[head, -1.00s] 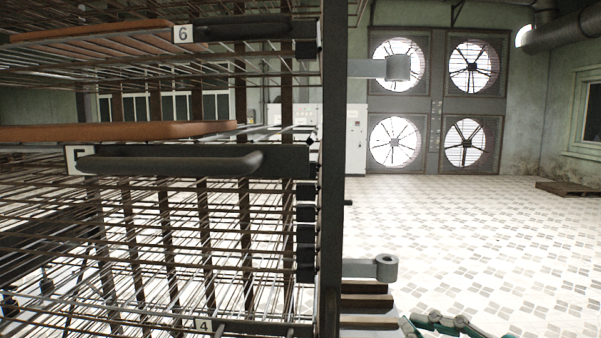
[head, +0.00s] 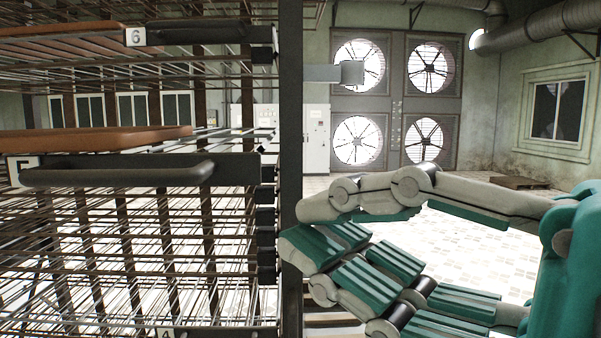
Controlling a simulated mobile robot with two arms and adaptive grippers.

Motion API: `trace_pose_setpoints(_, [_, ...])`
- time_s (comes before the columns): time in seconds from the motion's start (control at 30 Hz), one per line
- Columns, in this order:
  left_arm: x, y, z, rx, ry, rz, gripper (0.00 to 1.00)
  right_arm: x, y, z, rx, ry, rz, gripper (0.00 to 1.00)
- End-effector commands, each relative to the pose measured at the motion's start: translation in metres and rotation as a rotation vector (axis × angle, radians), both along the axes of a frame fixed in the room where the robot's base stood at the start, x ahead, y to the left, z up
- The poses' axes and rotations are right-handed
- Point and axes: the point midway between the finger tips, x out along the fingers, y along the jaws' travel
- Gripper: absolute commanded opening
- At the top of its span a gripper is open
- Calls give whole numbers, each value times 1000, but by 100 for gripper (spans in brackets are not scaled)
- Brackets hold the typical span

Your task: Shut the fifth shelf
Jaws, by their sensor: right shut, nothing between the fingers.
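The fifth shelf is a wire rack with a dark front bar and a long dark handle (head: 118,173), at the left of the head view. Its number label (head: 20,171) is partly hidden by the handle. The handle looks larger and nearer than the one on the shelf marked 6. A curved brown board (head: 95,140) shows just above the handle. My right gripper (head: 298,225) is at the right, with its teal and grey fingers shut and empty. Its fingertips overlap the dark rack post in the picture, right of and lower than the handle. My left gripper is not in view.
The shelf marked 6 (head: 196,32) is above, with another brown board (head: 62,30). More wire racks fill the lower left. Open tiled floor lies beyond my right gripper.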

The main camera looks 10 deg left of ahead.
Motion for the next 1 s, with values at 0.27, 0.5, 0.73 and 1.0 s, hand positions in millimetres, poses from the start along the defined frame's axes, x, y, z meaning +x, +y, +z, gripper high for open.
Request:
trace_pose_setpoints(0.27, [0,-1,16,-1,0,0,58,31,53,2,-3,3,3,0])
trace_pose_setpoints(0.5, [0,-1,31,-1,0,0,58,64,72,3,0,4,-1,0])
trace_pose_setpoints(0.73, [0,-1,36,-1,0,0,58,79,76,1,0,1,0,0])
trace_pose_setpoints(1.0, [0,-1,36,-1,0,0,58,80,76,0,0,0,1,0])
